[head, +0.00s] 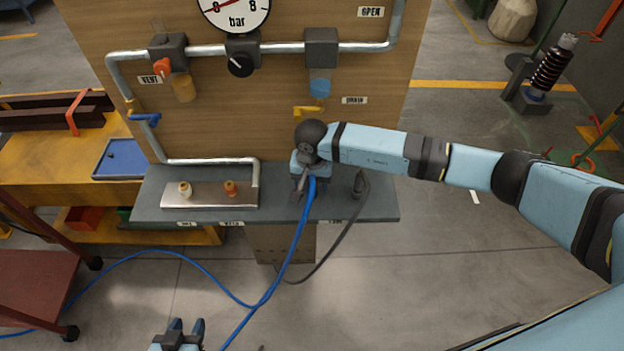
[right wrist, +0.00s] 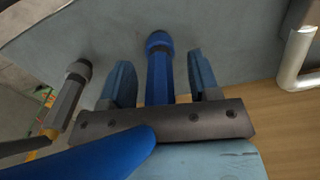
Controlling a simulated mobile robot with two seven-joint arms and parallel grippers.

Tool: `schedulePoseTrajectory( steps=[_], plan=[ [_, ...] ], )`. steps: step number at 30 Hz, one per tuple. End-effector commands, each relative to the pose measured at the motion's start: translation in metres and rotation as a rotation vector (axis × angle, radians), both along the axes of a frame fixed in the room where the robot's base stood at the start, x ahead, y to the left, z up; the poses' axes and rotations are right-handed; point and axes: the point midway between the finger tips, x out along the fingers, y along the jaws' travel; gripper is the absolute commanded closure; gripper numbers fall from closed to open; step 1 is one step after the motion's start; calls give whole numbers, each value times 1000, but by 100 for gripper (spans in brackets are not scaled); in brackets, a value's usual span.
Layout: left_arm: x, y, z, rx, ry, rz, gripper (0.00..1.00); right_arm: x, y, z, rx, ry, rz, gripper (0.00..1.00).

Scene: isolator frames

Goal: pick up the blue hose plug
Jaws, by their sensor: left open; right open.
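The blue hose plug (right wrist: 158,62) stands on the grey shelf (right wrist: 225,40) in the right wrist view. My right gripper (right wrist: 161,80) is open, with one finger on each side of the plug and a visible gap to both. In the head view my right gripper (head: 304,184) is over the shelf (head: 275,207) and hides most of the plug; the blue hose (head: 297,235) runs down from it. My left gripper (head: 186,326) is open and empty at the bottom edge, well away from the shelf.
A grey plug (head: 358,186) with a dark hose stands just right of my right gripper. A metal plate (head: 210,200) with two small fittings lies on the shelf's left. Pipes, valves and a gauge (head: 236,12) are on the wooden panel (head: 225,120) behind.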

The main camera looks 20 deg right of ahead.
Motion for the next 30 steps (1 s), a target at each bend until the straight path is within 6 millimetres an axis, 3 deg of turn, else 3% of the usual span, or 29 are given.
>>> schedulePoseTrajectory(
  steps=[5,12,23,30],
  plan=[
    [0,1,0,1,0,2,57,0,0,0,0,0,0,44],
    [0,1,-1,1,1,2,57,0,0,0,0,0,0,97],
    [0,0,-1,0,1,1,57,1,0,3,-1,-2,0,97],
    [-1,-1,-7,-2,3,-1,57,1,-1,27,-1,-4,0,97]
  ],
)
